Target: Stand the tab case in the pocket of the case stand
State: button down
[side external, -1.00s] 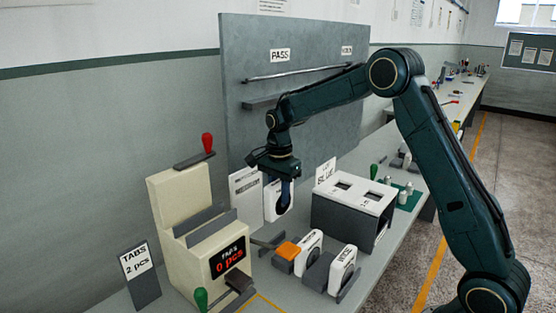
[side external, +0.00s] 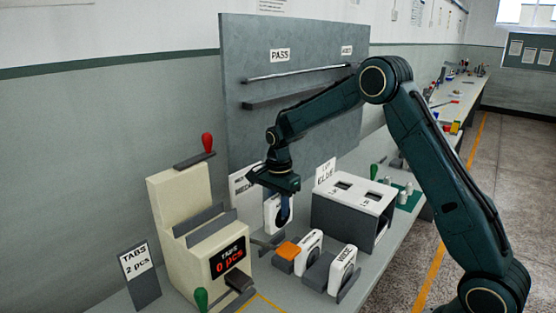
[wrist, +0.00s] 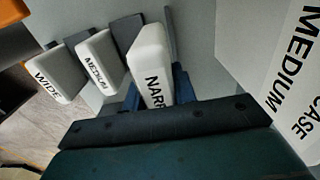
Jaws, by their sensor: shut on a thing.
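My gripper (side external: 284,208) is shut on a white tab case (side external: 273,214), with a blue finger across its face. In the wrist view the held case (wrist: 152,62) reads "NARR", the rest hidden by my gripper. A white case marked MEDIUM (wrist: 98,62) and one marked WIDE (wrist: 60,76) stand beside it in a row, with dark grey slabs between. These two also show in the side view, medium (side external: 308,250) and wide (side external: 343,266). I cannot make out the pocket of the case stand, nor whether the held case touches anything below.
A sign reading MEDIUM and CASE (wrist: 292,75) stands close to my gripper. A cream machine with a "0 pcs" display (side external: 180,220) is at the left. A grey box with a white slotted top (side external: 352,212) is at the right.

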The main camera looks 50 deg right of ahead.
aim_at(279, 195)
jog(key=shift+f, duration=2.45)
jog(key=shift+f, duration=2.05)
jog(key=c, duration=1)
grip_release()
jog(key=shift+c, duration=0.2)
notch_tip(279, 195, up, 14)
jog(key=shift+f, duration=0.1)
dwell(0.4)
